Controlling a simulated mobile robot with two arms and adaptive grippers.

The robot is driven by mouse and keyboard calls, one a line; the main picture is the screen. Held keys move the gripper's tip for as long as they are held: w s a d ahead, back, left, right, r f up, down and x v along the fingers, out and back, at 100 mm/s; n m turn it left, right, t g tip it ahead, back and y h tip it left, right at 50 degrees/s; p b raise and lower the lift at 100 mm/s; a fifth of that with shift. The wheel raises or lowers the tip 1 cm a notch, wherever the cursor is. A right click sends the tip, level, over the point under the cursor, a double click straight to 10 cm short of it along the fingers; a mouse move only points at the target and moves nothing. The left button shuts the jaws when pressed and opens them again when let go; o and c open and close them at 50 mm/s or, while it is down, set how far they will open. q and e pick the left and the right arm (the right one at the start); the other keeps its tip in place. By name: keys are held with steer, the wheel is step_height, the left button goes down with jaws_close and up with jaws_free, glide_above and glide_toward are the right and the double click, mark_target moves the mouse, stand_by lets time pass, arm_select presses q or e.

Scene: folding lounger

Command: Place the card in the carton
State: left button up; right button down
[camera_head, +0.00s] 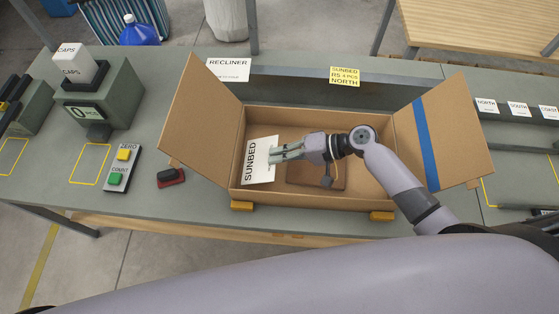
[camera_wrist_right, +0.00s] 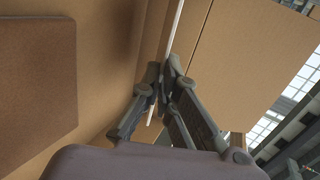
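The open cardboard carton (camera_head: 285,200) stands on the bench in the head view, its side flaps spread. The white card (camera_head: 256,163) printed SUNBED is inside the carton's outline at its left end, tilted. My right gripper (camera_head: 274,155) reaches in from the right and is shut on the card's right edge. In the right wrist view the fingers (camera_wrist_right: 160,92) pinch the card (camera_wrist_right: 175,32), seen edge-on as a thin white strip. Whether the card touches the carton floor cannot be told. My left gripper is not in view.
A flat brown piece (camera_head: 338,184) lies in the carton, partly under my right gripper. Left of the carton are a red-and-black stamp-like block (camera_head: 170,177), a button box (camera_head: 122,168) and a scale (camera_head: 100,100). A RECLINER sign (camera_head: 228,69) and a yellow label (camera_head: 345,76) stand behind.

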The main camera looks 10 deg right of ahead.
step_height(320, 180, down, 4)
steer(key=shift+f, duration=0.1)
stand_by(0.4)
steer(key=shift+f, duration=0.2)
steer(key=c, duration=2.2)
jaws_free()
steer(key=shift+r, duration=0.1)
steer(key=shift+c, duration=0.2)
steer(key=o, duration=0.4)
steer(key=shift+o, duration=0.2)
